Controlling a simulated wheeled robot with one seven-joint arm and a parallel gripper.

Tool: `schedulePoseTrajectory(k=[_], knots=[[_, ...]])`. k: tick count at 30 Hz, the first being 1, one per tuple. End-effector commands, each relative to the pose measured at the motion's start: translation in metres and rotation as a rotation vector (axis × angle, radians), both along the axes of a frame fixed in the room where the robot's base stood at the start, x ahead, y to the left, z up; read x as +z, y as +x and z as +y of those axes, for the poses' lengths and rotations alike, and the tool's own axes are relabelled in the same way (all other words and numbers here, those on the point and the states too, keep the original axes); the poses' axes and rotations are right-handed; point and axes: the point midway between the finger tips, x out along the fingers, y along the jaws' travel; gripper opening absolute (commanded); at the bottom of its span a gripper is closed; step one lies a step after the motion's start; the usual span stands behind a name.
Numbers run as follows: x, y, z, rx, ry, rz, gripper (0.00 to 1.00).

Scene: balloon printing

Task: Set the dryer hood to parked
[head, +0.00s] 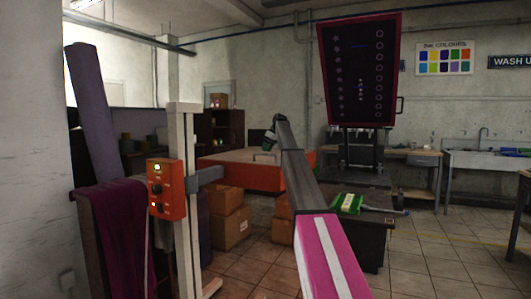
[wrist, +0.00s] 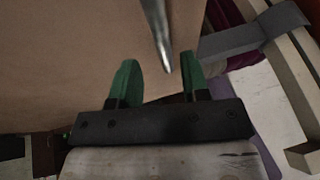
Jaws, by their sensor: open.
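The dryer hood (head: 230,172), a broad flat orange-red slab with a brownish top, extends from a grey bracket (head: 208,174) on a cream post (head: 184,130). An orange control box (head: 166,189) with a lit button is on the post. My gripper (head: 270,138) is above the hood's far part in the head view. In the wrist view its green fingers (wrist: 160,62) are apart, over the tan hood surface (wrist: 70,60). A metal rod (wrist: 157,35) points down between the fingertips, with no visible grip on it. The grey bracket also shows in the wrist view (wrist: 255,42).
Cardboard boxes (head: 229,230) stand under the hood. A dark table (head: 375,220) with a green-and-white item (head: 350,203) is right of my arm. A tall purple-framed panel (head: 360,70) stands behind. Purple cloth (head: 112,235) hangs at left.

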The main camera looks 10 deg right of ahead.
Motion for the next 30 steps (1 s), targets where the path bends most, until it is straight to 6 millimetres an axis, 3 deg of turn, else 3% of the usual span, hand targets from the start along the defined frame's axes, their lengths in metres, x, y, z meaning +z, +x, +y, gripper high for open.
schedulePoseTrajectory(k=[13,18,30], knots=[[0.071,-0.002,-0.032,0.001,0.000,-0.002,0.42],[0.079,-0.004,-0.036,0.001,0.000,-0.002,0.42],[0.079,-0.004,-0.035,0.001,0.000,-0.002,0.42]])
